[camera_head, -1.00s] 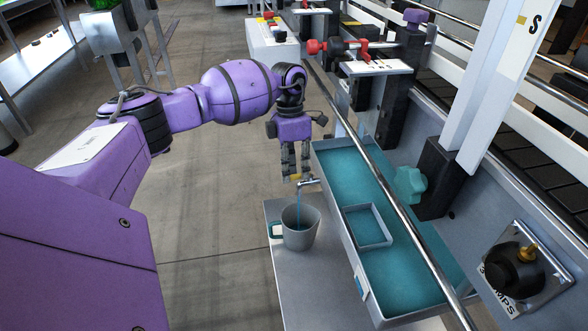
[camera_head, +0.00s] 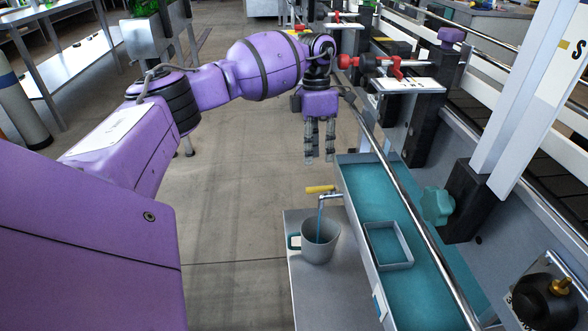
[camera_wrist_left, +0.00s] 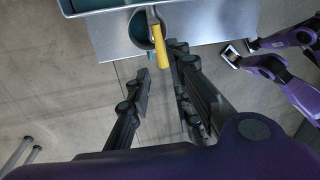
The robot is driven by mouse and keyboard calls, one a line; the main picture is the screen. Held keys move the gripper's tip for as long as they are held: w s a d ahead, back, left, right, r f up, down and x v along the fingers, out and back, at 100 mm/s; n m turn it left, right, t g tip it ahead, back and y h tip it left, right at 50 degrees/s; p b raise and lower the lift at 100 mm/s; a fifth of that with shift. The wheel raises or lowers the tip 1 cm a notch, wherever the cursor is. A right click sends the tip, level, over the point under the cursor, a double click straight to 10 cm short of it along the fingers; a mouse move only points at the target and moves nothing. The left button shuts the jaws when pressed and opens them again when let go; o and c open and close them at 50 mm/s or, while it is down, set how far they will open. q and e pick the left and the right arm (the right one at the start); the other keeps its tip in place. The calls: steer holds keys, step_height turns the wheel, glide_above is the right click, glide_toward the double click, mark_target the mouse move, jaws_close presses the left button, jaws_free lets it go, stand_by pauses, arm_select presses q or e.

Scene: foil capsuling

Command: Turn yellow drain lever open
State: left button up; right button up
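The yellow drain lever (camera_head: 320,189) sticks out to the left from the metal tap (camera_head: 331,197) on the side of the teal-lined tray (camera_head: 402,201). A thin teal stream runs from the tap into a grey mug (camera_head: 321,243) with a teal handle. My left gripper (camera_head: 318,160) is open and empty, fingers pointing down, above and apart from the lever in the head view. In the left wrist view the yellow lever (camera_wrist_left: 161,52) shows between the spread fingers of my left gripper (camera_wrist_left: 160,62), beyond their tips. My right gripper is not identifiable.
The mug stands on a grey metal shelf (camera_head: 297,285) beside the tray. A long metal rail (camera_head: 400,189) runs over the tray. A teal knob (camera_head: 437,206) and a black post stand to the right. The floor left of the shelf is clear.

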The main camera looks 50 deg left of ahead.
arm_select(q)
steer(key=shift+w+a+r, duration=0.1)
steer(key=shift+a+r, duration=0.05)
steer(key=shift+r, duration=0.6)
steer(key=shift+w+a+r, duration=0.1)
steer(key=shift+r, duration=0.65)
steer(key=shift+f, duration=0.1)
